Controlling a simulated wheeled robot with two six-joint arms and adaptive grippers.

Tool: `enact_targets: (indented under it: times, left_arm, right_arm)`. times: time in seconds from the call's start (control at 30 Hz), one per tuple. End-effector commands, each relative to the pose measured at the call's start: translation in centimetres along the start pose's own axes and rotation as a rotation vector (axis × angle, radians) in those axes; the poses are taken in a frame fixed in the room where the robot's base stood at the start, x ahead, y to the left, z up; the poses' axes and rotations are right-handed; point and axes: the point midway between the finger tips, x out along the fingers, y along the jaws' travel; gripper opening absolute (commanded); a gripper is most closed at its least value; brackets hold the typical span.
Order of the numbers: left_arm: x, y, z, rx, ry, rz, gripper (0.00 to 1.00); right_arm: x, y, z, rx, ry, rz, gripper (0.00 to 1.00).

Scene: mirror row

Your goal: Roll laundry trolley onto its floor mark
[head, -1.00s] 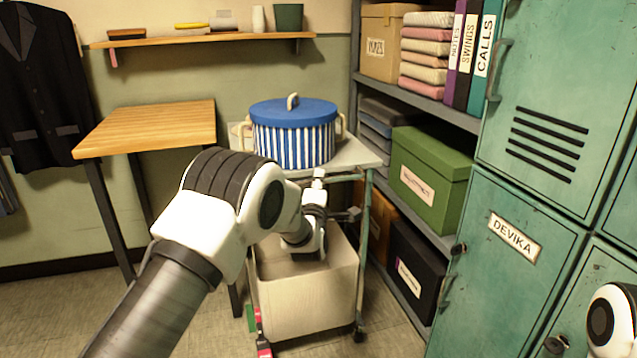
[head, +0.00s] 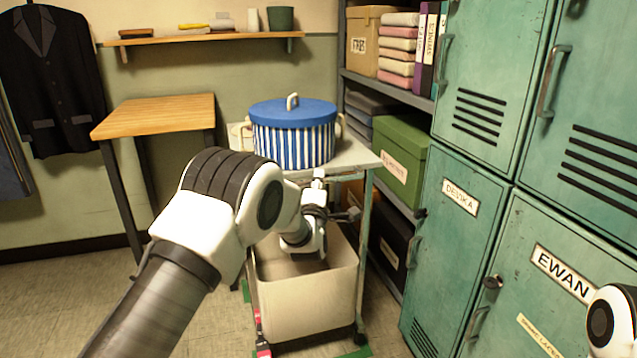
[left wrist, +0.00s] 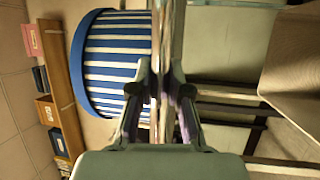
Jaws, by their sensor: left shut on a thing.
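The laundry trolley has a grey top shelf (head: 352,153) and a cream bin (head: 308,303) below it. A blue-and-white striped pot with a blue lid (head: 293,135) stands on top. My left gripper (head: 318,182) is at the trolley's near side. In the left wrist view its fingers (left wrist: 162,85) are closed around a metal rail of the trolley, with the striped pot beyond. Green floor-mark strips show by the trolley's left side (head: 246,291) and by its near right caster (head: 358,352); the rest is hidden under the trolley. Only a white part of my right arm shows, at the right edge.
Green lockers (head: 465,240) and a grey shelf rack with a green box (head: 400,150) stand close on the right. A wooden table (head: 155,115) stands at the left, near the trolley. Floor (head: 60,310) is clear at the lower left.

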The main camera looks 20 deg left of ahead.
Motion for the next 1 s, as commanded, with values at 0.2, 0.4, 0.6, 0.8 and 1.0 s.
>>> enact_targets:
  times: [0.2,0.4,0.6,0.8,1.0]
  left_arm:
    - [0.0,0.0,0.0,0.0,0.0,-0.001,0.0]
    - [0.0,0.0,0.0,-0.001,0.001,0.0,0.43]
    - [-0.1,0.0,0.0,-0.001,0.0,0.0,0.43]
    - [-2.9,0.0,0.0,0.001,0.0,-0.002,0.43]
    - [-8.2,0.0,0.1,0.003,-0.002,-0.003,0.43]
  right_arm:
    - [0.0,0.0,0.0,0.0,0.0,0.0,0.0]
    - [0.0,0.0,0.0,0.0,0.0,0.0,0.0]
    - [0.0,0.0,0.0,0.0,0.0,0.0,0.0]
    - [0.0,0.0,0.0,0.0,0.0,0.0,0.0]
    - [0.0,0.0,0.0,0.0,0.0,0.0,0.0]
